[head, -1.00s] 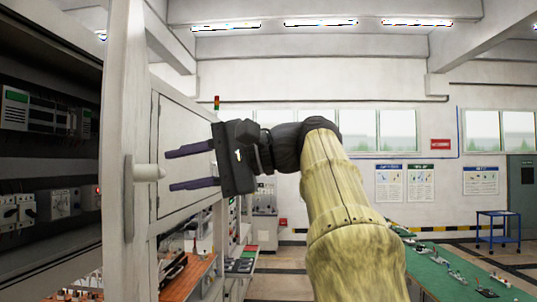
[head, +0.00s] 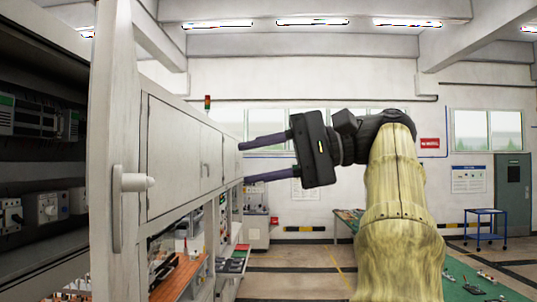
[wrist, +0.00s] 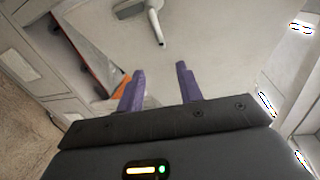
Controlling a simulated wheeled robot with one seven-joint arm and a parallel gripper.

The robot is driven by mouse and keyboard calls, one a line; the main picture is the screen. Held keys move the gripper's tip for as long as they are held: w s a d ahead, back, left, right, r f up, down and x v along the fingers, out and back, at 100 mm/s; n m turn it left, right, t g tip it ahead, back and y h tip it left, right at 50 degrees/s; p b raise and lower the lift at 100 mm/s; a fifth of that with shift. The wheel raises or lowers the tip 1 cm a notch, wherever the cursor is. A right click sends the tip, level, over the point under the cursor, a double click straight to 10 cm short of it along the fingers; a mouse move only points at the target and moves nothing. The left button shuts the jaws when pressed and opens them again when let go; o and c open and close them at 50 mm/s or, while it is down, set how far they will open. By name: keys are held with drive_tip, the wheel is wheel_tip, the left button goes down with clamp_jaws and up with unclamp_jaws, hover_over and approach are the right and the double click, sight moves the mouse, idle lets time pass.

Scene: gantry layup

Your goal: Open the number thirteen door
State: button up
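A white cabinet door (head: 109,90) stands swung out, nearly edge-on, at the left of the head view.
Left of the door, the open cabinet interior (head: 40,160) shows electrical units. Closed white cabinet doors (head: 172,150) run behind it above a workbench (head: 180,277). A green table (head: 480,285) is at lower right, with a blue cart (head: 484,225) farther back. Open floor (head: 290,270) lies between.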

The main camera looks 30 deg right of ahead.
drive_tip(key=shift+s+d+r, duration=0.15)
drive_tip(key=shift+s+d, duration=0.2)
drive_tip(key=shift+d, duration=0.2)
drive_tip(key=shift+c, duration=0.5)
